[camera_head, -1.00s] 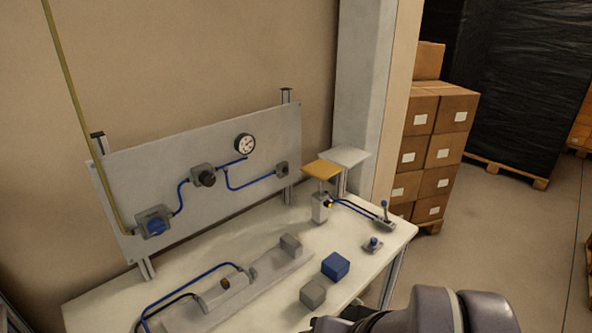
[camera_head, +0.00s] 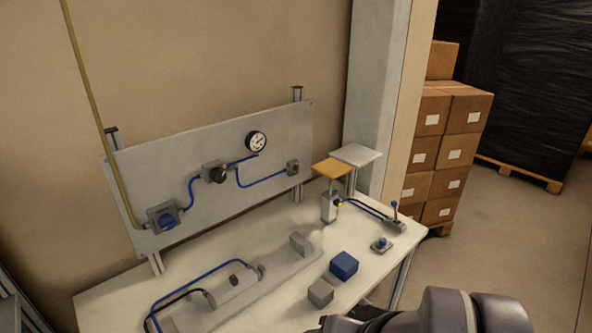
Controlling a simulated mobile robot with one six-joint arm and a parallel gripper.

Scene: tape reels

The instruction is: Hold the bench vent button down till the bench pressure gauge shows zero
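The round white pressure gauge (camera_head: 256,142) is on the upright grey panel at the back of the bench; its needle is too small to read. A blue-topped button on a small grey base (camera_head: 381,243) sits at the bench's right front. A small grey box (camera_head: 293,167) at the panel's right end is joined to the blue tubing. I cannot tell from labels which one is the vent button. My arm shows at the bottom right edge, in front of the bench. My gripper's fingers are not in view, and nothing is seen touching the button.
The white bench (camera_head: 285,221) carries a blue block (camera_head: 344,264), a grey block (camera_head: 320,293), a cylinder with tubes (camera_head: 232,288) and a lever valve (camera_head: 396,221). Cartons (camera_head: 465,130) stand at right.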

